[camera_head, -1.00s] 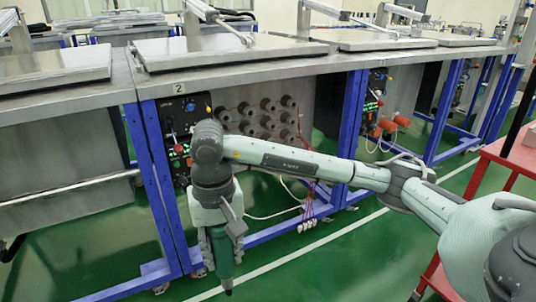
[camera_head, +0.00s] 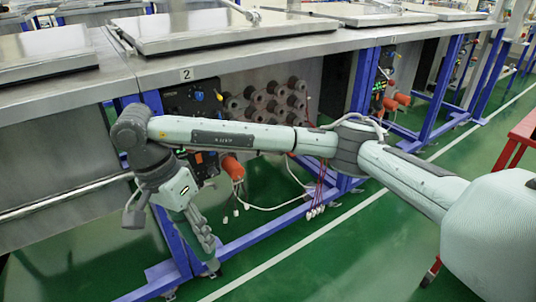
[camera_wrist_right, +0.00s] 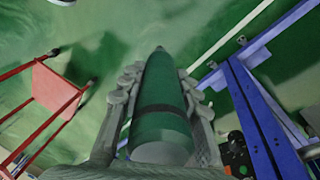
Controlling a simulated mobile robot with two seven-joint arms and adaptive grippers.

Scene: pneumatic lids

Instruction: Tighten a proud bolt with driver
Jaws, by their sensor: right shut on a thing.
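My right gripper (camera_head: 203,238) hangs low in front of bench 2, tilted with its fingers pointing down and right, by the blue leg. In the right wrist view, my right gripper (camera_wrist_right: 160,85) is shut on the driver (camera_wrist_right: 163,98), a green tapered tool with a dark band and a pale end. Its fingers close on both sides, and the narrow tip points away from the wrist. In the head view the driver is mostly hidden by the fingers. I cannot make out the proud bolt in either view. My left gripper is not in view.
The steel workbench (camera_head: 245,62) carries flat lids and stands on blue legs (camera_head: 358,100). Under it are a dark control panel (camera_head: 190,98), several round grey fittings (camera_head: 262,98) and an orange connector (camera_head: 232,166) with hanging cables. A red cart (camera_head: 522,135) stands right. Green floor is open in front.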

